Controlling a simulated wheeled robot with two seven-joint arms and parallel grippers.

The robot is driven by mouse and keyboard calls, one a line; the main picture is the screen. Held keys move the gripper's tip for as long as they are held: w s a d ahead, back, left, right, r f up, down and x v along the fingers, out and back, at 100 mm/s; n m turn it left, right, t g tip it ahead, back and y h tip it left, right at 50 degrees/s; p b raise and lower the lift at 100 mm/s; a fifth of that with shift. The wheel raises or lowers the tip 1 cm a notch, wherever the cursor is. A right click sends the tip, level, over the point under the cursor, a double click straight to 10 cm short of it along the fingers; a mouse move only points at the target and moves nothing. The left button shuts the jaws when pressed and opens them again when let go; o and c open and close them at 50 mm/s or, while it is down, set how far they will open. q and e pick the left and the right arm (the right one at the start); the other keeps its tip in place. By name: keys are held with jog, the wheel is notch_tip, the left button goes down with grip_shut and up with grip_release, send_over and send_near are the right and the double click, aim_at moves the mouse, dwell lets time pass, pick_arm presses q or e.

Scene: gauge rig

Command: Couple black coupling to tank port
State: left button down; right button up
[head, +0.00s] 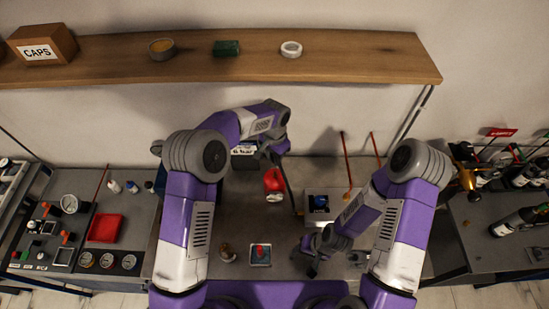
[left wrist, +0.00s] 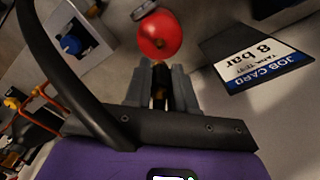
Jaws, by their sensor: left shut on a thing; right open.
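My left gripper (left wrist: 158,90) is shut on a small dark and brass piece (left wrist: 160,92), which appears to be the black coupling. A thick black hose (left wrist: 62,70) curves past the jaws. The red tank (left wrist: 160,36) is just beyond the fingertips in the left wrist view. In the head view the tank (head: 273,180) sits on the bench close to my left gripper (head: 270,152). A small brass part lies between fingertips and tank; I cannot tell whether coupling and port touch. My right gripper (head: 312,266) is open, low over the front of the bench.
A job card reading 8 bar (left wrist: 258,55) stands beside the tank. A blue-topped device (head: 318,203) is to its right. A red-button box (head: 261,254) and a small brass fitting (head: 227,253) lie in front. A wooden shelf (head: 220,71) runs along the back wall.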

pick_arm(q)
jog(key=shift+r+m, duration=0.15)
jog(key=shift+m, duration=0.15)
pick_arm(e)
jog(key=shift+r, duration=0.15)
pick_arm(q)
jog(key=shift+f, duration=0.2)
jog(key=shift+f+b, duration=1.6)
jog(key=shift+f, duration=1.1)
pick_arm(e)
jog(key=shift+f, duration=1.6)
pick_arm(q)
jog(key=shift+b, duration=0.45)
pick_arm(e)
jog(key=shift+f, duration=0.45)
pick_arm(q)
jog(key=shift+f+b, duration=0.3)
jog(key=shift+f, duration=0.1)
pick_arm(e)
jog(key=shift+f, duration=0.25)
